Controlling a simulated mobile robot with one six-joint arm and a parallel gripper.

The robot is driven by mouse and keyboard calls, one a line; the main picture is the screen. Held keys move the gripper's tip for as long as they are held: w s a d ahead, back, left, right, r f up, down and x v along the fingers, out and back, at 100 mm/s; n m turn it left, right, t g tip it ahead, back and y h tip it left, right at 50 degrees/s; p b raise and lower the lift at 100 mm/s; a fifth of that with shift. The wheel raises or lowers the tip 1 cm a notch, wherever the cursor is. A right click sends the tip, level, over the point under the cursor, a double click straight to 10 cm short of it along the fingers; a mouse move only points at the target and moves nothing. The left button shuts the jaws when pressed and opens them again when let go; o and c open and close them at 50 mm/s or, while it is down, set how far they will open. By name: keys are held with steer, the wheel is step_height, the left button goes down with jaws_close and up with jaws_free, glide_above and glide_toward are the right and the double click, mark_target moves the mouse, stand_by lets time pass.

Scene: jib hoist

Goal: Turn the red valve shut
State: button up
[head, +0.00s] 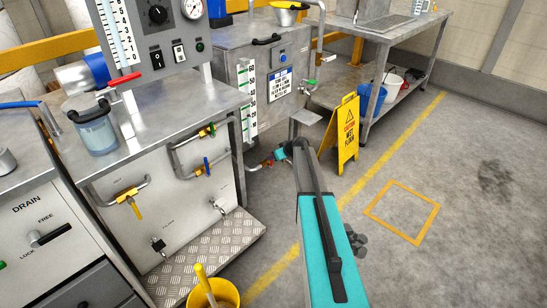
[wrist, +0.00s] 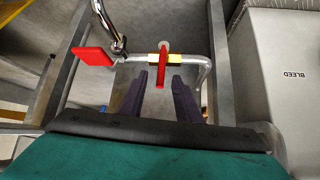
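The red valve has a red lever handle (wrist: 163,68) on a brass body, set in a bent grey pipe (wrist: 203,72) in the wrist view. Its handle points from the pipe toward me. My gripper (wrist: 160,97) is open, with one dark finger on each side of the handle's near end. I see gaps between handle and fingers and cannot tell any contact. In the head view the red valve (head: 267,163) shows small and low beside the tank, with my gripper (head: 276,157) at it, partly hidden by my arm.
A flat red paddle (wrist: 93,57) by a chrome spout is left of the valve. A panel marked BLEED (wrist: 285,75) is close on the right. A yellow wet-floor sign (head: 346,133) and a yellow bucket (head: 214,294) stand on the floor. The right floor is mostly clear.

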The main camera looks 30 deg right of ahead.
steer(key=p+v, duration=0.1)
steer(key=v, duration=0.8)
steer(key=shift+w+d, duration=0.1)
steer(key=shift+w, duration=0.05)
